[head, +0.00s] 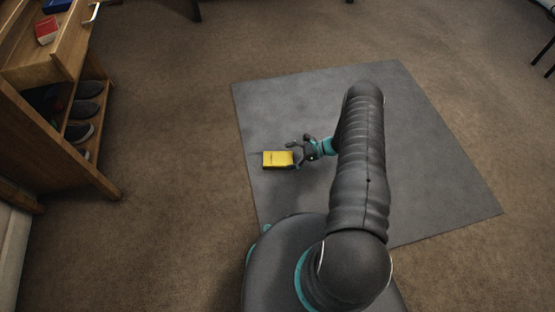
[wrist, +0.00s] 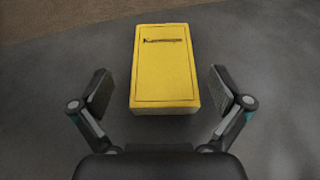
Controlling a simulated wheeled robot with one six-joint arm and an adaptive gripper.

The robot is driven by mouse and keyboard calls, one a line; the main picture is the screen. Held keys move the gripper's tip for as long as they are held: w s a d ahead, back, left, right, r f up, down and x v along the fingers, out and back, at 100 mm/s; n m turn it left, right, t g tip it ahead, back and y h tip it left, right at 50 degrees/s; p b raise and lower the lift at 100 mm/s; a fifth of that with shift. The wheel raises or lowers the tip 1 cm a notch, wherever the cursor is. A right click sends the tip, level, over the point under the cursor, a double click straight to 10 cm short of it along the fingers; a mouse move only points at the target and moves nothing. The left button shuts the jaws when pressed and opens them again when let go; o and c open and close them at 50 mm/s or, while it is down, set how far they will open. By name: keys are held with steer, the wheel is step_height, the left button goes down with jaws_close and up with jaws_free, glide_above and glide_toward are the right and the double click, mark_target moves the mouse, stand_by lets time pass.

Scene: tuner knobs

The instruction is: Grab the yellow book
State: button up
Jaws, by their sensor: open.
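The yellow book (head: 278,158) lies flat on the grey mat, near the mat's left edge in the head view. In the wrist view the yellow book (wrist: 163,75) lies ahead with dark lettering on its cover, its near end level with the fingertips. My gripper (head: 296,152) is at the book's right side in the head view. In the wrist view my gripper (wrist: 160,90) is open and empty, one finger on each side of the book, with a gap on both sides.
The grey mat (head: 420,150) lies on brown carpet (head: 170,130). The mat around the yellow book is clear.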

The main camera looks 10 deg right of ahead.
mark_target(276, 158)
steer(key=shift+w+x, duration=0.2)
steer(key=shift+x, duration=2.85)
steer(key=c, duration=1.2)
